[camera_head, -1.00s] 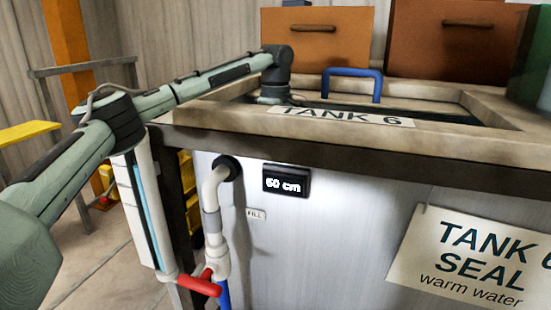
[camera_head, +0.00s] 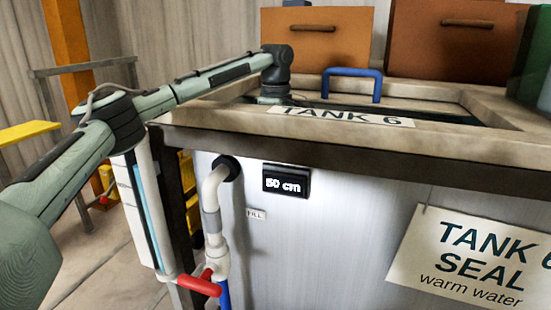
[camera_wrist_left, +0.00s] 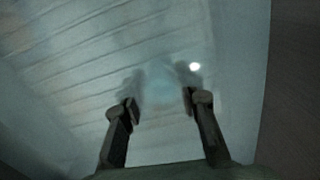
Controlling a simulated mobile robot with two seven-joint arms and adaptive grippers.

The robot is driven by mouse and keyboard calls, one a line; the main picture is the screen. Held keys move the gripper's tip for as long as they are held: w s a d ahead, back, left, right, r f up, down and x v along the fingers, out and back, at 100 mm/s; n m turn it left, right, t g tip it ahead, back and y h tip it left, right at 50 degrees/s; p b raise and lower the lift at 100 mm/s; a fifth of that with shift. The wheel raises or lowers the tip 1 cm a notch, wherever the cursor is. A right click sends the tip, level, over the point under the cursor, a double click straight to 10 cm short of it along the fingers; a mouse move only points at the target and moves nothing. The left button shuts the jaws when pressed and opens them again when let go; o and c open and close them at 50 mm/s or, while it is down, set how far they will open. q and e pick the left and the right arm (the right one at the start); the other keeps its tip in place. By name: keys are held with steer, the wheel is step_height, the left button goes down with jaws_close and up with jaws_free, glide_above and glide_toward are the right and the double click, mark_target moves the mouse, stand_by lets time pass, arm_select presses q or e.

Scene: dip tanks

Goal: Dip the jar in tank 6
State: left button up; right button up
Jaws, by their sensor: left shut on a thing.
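Tank 6 (camera_head: 330,155) stands in front of me, with its name label (camera_head: 340,118) on the near rim. My left arm reaches over the rim, and its gripper is hidden inside the tank in the head view. In the left wrist view my left gripper (camera_wrist_left: 162,103) points down into the tank. Its two fingers are closed on the sides of a pale, see-through jar (camera_wrist_left: 162,85). The jar's outline is faint and blurred, and its depth is hard to judge. My right gripper is not in view.
A display (camera_head: 286,182) on the tank front appears to read 50 cm. A white pipe (camera_head: 212,200) with a red valve handle (camera_head: 199,286) is at the left. A blue handle (camera_head: 352,73) and brown boxes (camera_head: 316,35) are behind the opening. A sign (camera_head: 475,258) hangs at right.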

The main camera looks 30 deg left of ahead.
arm_select(q)
step_height(320, 180, up, 19)
steer(key=shift+f, duration=0.2)
stand_by(1.7)
stand_by(1.7)
